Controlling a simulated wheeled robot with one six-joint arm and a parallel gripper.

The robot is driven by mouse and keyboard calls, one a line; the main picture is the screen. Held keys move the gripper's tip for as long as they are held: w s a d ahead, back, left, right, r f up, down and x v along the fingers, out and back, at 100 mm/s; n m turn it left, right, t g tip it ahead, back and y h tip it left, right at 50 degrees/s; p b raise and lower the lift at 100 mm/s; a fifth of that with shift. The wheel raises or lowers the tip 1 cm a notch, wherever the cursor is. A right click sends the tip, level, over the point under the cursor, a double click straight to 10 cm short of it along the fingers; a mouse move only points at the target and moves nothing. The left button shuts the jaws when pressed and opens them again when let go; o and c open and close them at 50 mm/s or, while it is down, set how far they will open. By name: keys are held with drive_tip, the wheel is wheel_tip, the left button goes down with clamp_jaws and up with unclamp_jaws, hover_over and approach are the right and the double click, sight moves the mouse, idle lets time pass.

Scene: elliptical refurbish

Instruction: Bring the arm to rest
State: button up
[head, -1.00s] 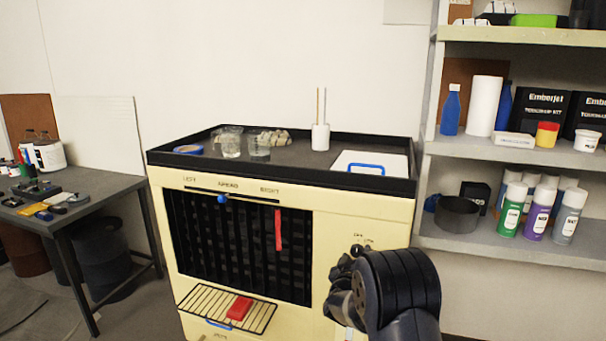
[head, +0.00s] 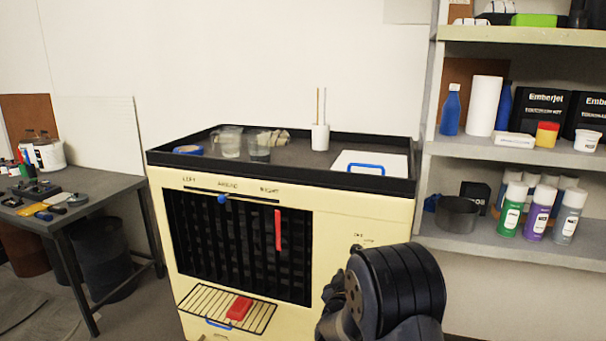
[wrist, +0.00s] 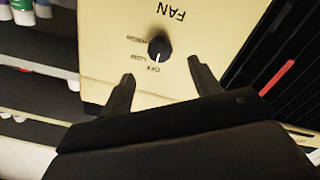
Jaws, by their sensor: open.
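My gripper (wrist: 160,90) is open and empty in the wrist view, its two dark fingers spread apart. Beyond the fingers is the cream front panel of the heater cabinet (wrist: 110,75) with a black fan knob (wrist: 158,47), apart from the fingers. The view is upside down, and the knob's pale mark points toward the OFF and LOW lettering. In the head view my dark arm (head: 385,290) is at the lower right in front of the cabinet (head: 335,225). The arm hides the fingers and the knob there.
The cabinet has a black grille with a red strip (head: 278,230), a blue slider knob (head: 222,199) and a wire rack (head: 195,300) with a red block (head: 239,308). A shelf unit (head: 520,150) stands close on the right, a work table (head: 90,195) on the left.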

drive_tip(key=w+d+m+b, duration=0.1)
drive_tip(key=w+m+b, duration=0.4)
drive_tip(key=m, duration=1.3)
drive_tip(key=shift+w+d+b, duration=0.4)
drive_tip(key=shift+b, duration=0.55)
drive_tip(key=shift+r, duration=0.1)
